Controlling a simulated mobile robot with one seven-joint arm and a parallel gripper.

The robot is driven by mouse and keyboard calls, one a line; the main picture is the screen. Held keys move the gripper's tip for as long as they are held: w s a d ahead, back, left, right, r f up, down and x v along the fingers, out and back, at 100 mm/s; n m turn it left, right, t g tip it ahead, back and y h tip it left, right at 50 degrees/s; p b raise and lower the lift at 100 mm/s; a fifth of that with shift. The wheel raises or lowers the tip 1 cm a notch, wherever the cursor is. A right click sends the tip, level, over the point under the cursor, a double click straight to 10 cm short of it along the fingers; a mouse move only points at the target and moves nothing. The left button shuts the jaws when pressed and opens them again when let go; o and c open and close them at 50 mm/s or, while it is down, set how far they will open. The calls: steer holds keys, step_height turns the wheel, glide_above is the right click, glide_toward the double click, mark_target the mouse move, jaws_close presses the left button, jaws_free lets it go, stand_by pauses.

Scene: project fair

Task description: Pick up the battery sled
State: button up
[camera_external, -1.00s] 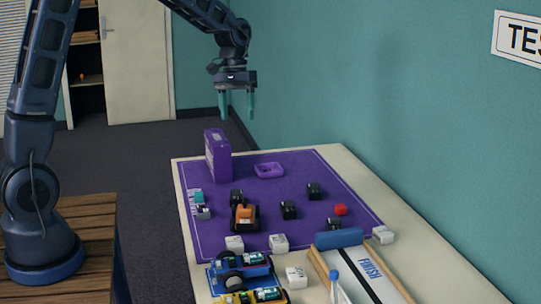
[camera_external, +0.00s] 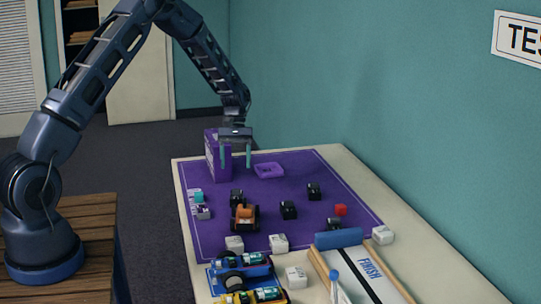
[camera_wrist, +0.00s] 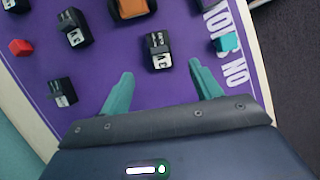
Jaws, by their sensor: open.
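My gripper (camera_external: 235,163) is open and empty above the back left of the purple mat (camera_external: 265,225), beside a tall purple box. In the wrist view its two teal fingers (camera_wrist: 163,88) are spread, with a black block (camera_wrist: 157,50) with a pale label ahead of the gap, apart from them. Several similar black blocks stand on the mat, one near its middle (camera_external: 288,210). A small teal-and-white piece (camera_external: 197,197) lies at the mat's left edge; its teal part shows at the wrist view's right (camera_wrist: 228,42). I cannot tell which piece is the battery sled.
The purple box (camera_external: 218,155) and a shallow purple tray (camera_external: 269,170) stand at the mat's back. An orange car (camera_external: 245,217), a red cube (camera_external: 341,210) and white blocks (camera_external: 279,242) are nearer. A blue car (camera_external: 240,270) and the finish ramp (camera_external: 370,275) fill the front.

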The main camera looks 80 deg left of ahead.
mark_target(236, 192)
steer(key=x, duration=1)
steer(key=shift+d+f, duration=0.1)
steer(key=shift+f, duration=0.3)
steer(key=c, duration=1.1)
steer(key=shift+r, duration=0.15)
